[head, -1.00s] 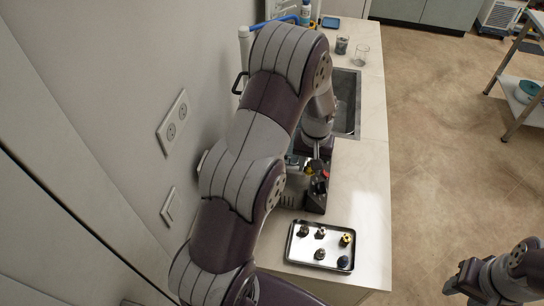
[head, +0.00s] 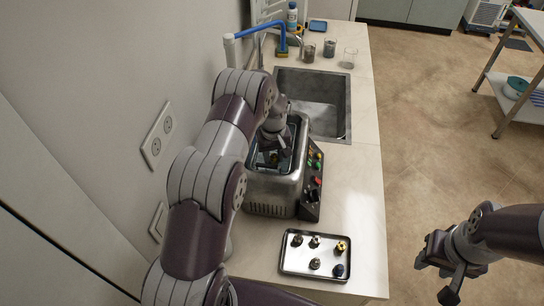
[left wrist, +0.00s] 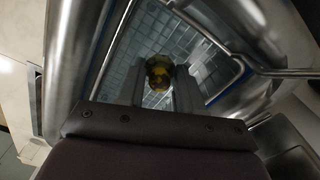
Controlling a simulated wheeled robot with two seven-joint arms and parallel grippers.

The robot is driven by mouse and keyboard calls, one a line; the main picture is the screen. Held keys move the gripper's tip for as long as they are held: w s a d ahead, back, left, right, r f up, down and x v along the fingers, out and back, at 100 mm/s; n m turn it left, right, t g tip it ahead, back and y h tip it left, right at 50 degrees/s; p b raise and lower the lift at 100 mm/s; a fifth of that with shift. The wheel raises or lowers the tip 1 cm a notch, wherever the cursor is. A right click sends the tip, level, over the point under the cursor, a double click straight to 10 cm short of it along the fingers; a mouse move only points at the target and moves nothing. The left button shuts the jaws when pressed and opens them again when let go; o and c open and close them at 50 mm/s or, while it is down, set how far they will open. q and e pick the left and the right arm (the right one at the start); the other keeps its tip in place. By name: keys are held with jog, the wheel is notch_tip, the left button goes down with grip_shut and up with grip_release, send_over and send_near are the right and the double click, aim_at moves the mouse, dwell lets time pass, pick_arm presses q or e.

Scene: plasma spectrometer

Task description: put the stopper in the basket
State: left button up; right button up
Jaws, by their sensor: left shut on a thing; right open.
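My left gripper (head: 268,158) points down over the open basin of the metal bath machine. In the left wrist view, my left gripper (left wrist: 160,88) is shut on a small stopper (left wrist: 158,73) with a yellow and dark surface. Below it is the basket (left wrist: 143,42), with a grid-like floor and wire rim, inside the metal basin. The stopper's height above the basket floor is hard to tell. In the head view the arm and gripper hide most of the basket. My right gripper (head: 448,272) is open and empty, out over the floor at the right.
The bath machine (head: 268,207) has a knob panel on its right side. A metal tray (head: 292,266) with several small fittings lies in front of it. Behind are a sink (head: 318,92), a blue-spouted tap and glass beakers. The counter's right side is clear.

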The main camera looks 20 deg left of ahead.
aim_at(272, 162)
pick_arm(q)
notch_tip(272, 162, down, 3)
jog(key=shift+s+r+p, duration=0.1)
jog(key=shift+r+p, duration=0.05)
jog(key=shift+p, duration=0.3)
jog(key=shift+a+f, duration=0.35)
jog(key=shift+a, duration=0.05)
jog(key=shift+d+f+b, duration=0.1)
jog(key=shift+f+b, duration=0.05)
jog(key=shift+b, duration=0.15)
jog(key=o, duration=1)
jog(key=shift+d, duration=0.2)
jog(key=shift+a, duration=0.1)
pick_arm(e)
jog(key=shift+a+r, duration=0.2)
jog(key=shift+r, duration=0.45)
